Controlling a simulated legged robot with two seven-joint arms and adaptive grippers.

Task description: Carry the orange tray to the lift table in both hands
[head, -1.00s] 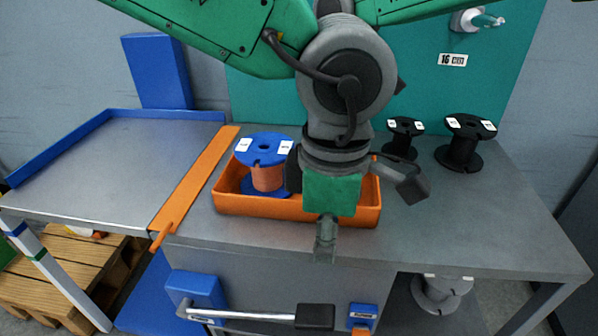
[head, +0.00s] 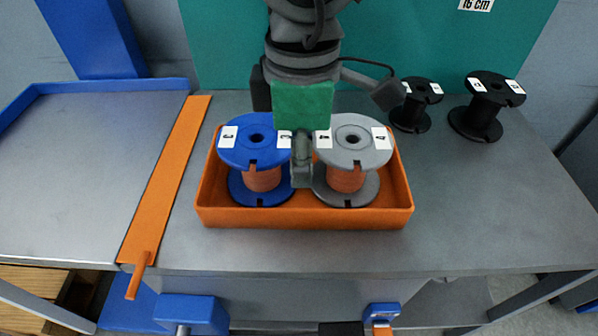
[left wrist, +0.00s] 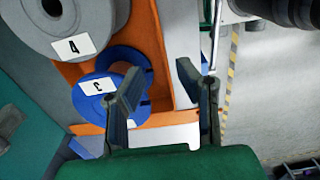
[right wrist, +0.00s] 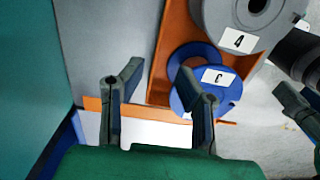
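The orange tray (head: 305,217) lies on the grey bench top. It holds an upright blue spool (head: 262,180) and an upright grey spool (head: 347,178), both wound with copper-coloured material. The lift table (head: 85,165), grey with a blue rim, is at the left.
An orange strip (head: 170,180) with a handle lies between the lift table and the bench. Two black spools (head: 417,105) (head: 486,105) stand at the back right. The bench right of the tray is clear. A teal panel (head: 430,45) stands behind.

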